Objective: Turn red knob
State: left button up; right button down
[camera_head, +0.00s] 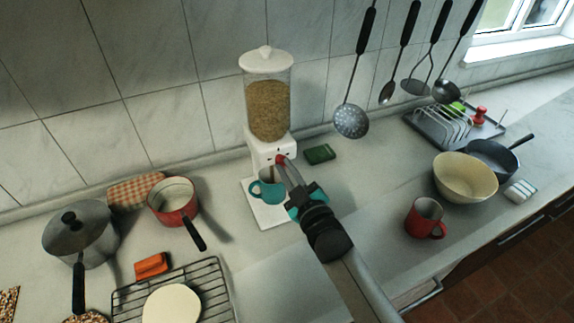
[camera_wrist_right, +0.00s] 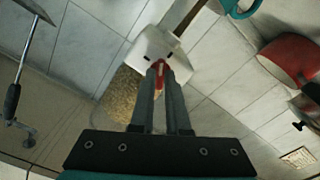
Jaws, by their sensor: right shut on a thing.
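The red knob (camera_head: 281,158) is on the front of a white dispenser (camera_head: 264,148) with a clear hopper of brown grain. My right gripper (camera_head: 285,168) reaches up to the knob from the lower right and is shut on it. In the right wrist view, the red knob (camera_wrist_right: 158,68) sits between the two fingertips (camera_wrist_right: 159,78), in front of the white dispenser body (camera_wrist_right: 150,48). A teal mug (camera_head: 268,188) stands on the dispenser's base under the spout. My left gripper is not in view.
A red pan (camera_head: 174,203) and a lidded grey pot (camera_head: 82,232) stand at the left, near a wire rack (camera_head: 212,285). A red mug (camera_head: 425,217) and a cream bowl (camera_head: 465,178) stand at the right. Utensils hang on the wall. A green block (camera_head: 320,154) lies beside the dispenser.

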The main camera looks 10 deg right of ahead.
jog(key=m+p, duration=0.2)
jog(key=m, duration=0.3)
jog(key=shift+m, duration=0.4)
dwell(0.4)
jog(key=c, duration=0.9)
grip_release()
jog(key=shift+s, duration=0.1)
jog(key=s+d, duration=0.3)
jog(key=s, duration=1.1)
jog(key=shift+s, duration=0.4)
